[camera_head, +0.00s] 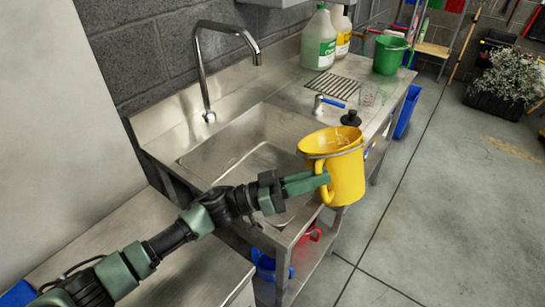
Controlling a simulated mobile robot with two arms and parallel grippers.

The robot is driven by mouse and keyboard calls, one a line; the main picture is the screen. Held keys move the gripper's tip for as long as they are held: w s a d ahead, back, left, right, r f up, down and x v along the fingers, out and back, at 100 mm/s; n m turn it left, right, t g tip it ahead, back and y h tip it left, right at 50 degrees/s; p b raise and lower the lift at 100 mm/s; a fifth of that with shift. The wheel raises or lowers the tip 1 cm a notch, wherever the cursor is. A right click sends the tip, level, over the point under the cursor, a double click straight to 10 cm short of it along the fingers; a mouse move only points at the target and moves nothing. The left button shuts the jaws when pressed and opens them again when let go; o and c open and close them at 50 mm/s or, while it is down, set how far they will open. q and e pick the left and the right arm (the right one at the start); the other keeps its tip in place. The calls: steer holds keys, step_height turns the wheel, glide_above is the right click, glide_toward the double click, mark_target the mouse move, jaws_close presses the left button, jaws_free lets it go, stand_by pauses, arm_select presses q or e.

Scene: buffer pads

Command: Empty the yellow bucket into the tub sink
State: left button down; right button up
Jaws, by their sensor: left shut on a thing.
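The yellow bucket (347,177) is held upright, slightly tilted, at the front right edge of the sink. Something pale, perhaps liquid, shows inside its rim. My left gripper (322,181) is shut on the bucket's side near its handle. The steel tub sink (236,150) lies behind and to the left of the bucket, its basin partly hidden by my left arm. A tall curved faucet (203,70) stands at its back left. My right gripper is not in view.
A green bucket (389,55) and jugs (319,40) stand on the drainboard at the back. A blue-handled tool (333,102) and a black-topped item (350,118) lie near the sink's right side. Blue (268,265) and red buckets sit on the lower shelf. The floor (450,200) at right is open.

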mark_target(325, 191)
arm_select(q)
steer(key=s+m+p, duration=0.1)
steer(key=s+d+m+y+p, duration=0.1)
steer(key=m+p, duration=0.1)
steer(key=s+m+g+y+p, duration=0.1)
steer(key=p, duration=0.1)
steer(key=shift+s+d+f, duration=0.15)
steer(key=shift+d+f, duration=0.05)
steer(key=shift+d, duration=0.15)
steer(key=shift+s+d+f+m+y+p, duration=0.2)
steer(key=shift+s+f+m+y+p, duration=0.25)
steer(key=shift+m+p, duration=0.45)
steer(key=shift+f, duration=0.2)
